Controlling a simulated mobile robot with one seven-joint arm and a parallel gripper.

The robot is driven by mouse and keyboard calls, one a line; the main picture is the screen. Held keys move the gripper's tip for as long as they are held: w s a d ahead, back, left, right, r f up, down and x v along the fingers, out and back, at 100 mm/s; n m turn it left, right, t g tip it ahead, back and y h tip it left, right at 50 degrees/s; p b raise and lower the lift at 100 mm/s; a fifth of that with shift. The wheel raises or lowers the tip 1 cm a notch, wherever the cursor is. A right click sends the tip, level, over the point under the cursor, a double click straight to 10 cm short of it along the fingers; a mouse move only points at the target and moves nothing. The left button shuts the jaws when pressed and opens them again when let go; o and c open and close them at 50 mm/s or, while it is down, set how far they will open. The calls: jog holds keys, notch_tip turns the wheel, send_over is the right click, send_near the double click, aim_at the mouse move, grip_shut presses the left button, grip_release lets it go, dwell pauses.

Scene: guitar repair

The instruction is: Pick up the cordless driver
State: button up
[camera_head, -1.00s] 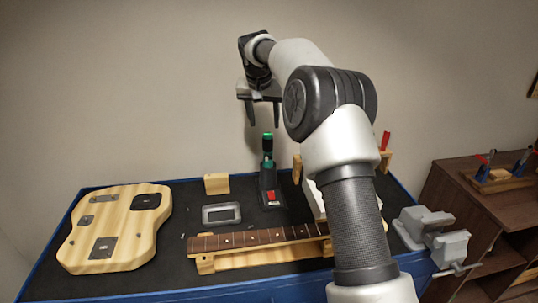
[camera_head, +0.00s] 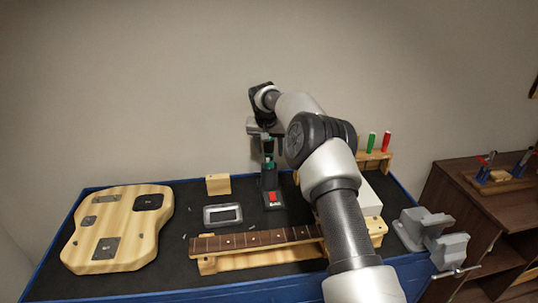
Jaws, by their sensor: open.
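The cordless driver (camera_head: 269,168), dark with green parts, stands upright in a black stand (camera_head: 272,198) with a red patch, at the back middle of the bench. My gripper (camera_head: 267,150) is open and lowered at the top of the driver, pointing down. The fingers overlap the driver's upper part in this view. I cannot tell whether they touch it or how far around it they reach.
A guitar body (camera_head: 115,228) lies at the left of the dark bench mat. A wooden block (camera_head: 218,184), a grey-framed device (camera_head: 222,215) and a guitar neck (camera_head: 255,240) are near the driver. A screwdriver rack (camera_head: 378,158) and a vise (camera_head: 433,238) are at the right.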

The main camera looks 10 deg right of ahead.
jog(key=shift+w+f, duration=0.1)
jog(key=shift+f, duration=0.1)
grip_shut()
jog(key=shift+r, duration=0.1)
